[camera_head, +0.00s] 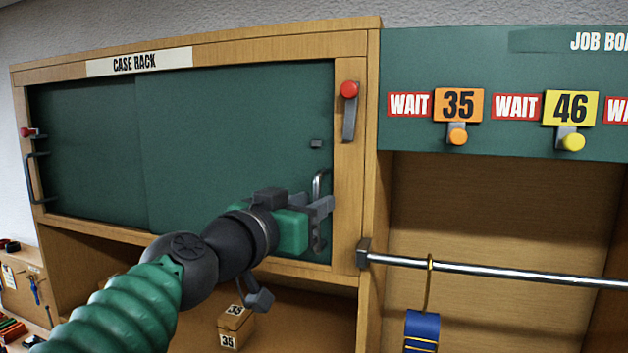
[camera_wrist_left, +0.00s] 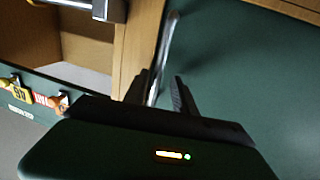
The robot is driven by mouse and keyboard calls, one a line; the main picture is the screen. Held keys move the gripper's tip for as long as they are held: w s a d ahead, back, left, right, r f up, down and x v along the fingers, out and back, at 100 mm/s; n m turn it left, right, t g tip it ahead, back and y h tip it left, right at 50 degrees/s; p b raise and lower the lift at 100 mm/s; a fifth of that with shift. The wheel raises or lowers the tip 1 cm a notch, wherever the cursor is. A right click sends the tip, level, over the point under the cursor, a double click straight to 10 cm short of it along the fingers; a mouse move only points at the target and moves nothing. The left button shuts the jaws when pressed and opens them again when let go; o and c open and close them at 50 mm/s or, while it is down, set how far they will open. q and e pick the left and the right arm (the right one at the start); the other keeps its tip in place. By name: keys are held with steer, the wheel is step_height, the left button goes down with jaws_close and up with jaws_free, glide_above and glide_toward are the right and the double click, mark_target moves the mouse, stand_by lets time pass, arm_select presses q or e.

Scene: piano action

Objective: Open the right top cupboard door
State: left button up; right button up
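In the left wrist view, the handle (camera_wrist_left: 166,45) runs down to between the two dark fingers of the left gripper (camera_wrist_left: 160,88). The fingers are apart, with a gap beside the bar; whether either touches it I cannot tell. A second handle (camera_head: 33,178) is at the panel's left edge. My right gripper is not in view.
A red-knobbed lever (camera_head: 349,108) is on the right frame post, and another red knob (camera_head: 30,132) on the left one. A metal rail (camera_head: 480,271) with a hanging blue item (camera_head: 422,330) is at right.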

arm_select(q)
steer(key=shift+w+d, duration=0.35)
steer(key=shift+w, duration=0.15)
steer(key=shift+d, duration=0.2)
steer(key=shift+s+d, duration=0.1)
steer(key=shift+s, duration=0.05)
steer(key=c, duration=0.4)
jaws_close()
steer(key=shift+f, duration=0.1)
